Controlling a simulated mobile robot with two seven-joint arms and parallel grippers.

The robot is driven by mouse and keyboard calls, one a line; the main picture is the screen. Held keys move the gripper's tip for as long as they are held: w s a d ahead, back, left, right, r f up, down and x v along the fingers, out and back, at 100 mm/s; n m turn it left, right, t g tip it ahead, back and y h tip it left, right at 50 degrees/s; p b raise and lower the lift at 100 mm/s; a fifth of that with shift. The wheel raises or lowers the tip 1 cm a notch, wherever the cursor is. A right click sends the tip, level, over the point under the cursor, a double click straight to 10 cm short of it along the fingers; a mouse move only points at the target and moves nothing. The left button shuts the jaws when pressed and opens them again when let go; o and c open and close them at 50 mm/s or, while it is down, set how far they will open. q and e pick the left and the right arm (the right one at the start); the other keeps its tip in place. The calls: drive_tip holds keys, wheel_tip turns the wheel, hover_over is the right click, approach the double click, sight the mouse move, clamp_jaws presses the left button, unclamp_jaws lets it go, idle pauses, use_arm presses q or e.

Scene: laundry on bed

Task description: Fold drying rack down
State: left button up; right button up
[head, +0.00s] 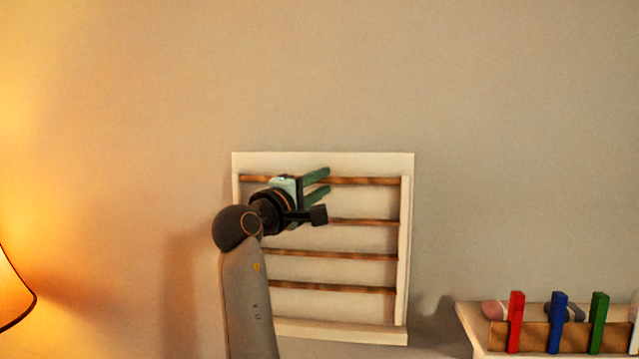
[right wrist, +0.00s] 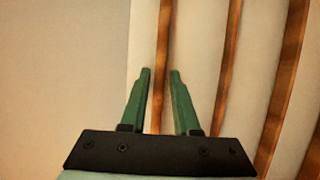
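The drying rack (head: 405,240) is a white frame with several brown wooden bars, standing upright against the wall in the head view. My right gripper (head: 325,180) is in front of its upper part, near the top bar (head: 375,181). In the right wrist view the green fingers (right wrist: 160,72) are apart, with a brown bar (right wrist: 163,60) showing between them. Nothing is clamped between the fingers. I cannot tell whether the bar lies between the fingertips or behind them. The rack's white edge (right wrist: 140,35) shows beside the bar. My left gripper is not in view.
A shelf (head: 470,325) at the lower right holds a wooden strip with red (head: 515,320), blue (head: 557,322) and green (head: 598,320) pegs. A lit lamp (head: 12,290) is at the left edge. The wall above the rack is bare.

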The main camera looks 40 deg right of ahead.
clamp_jaws()
idle(1.3)
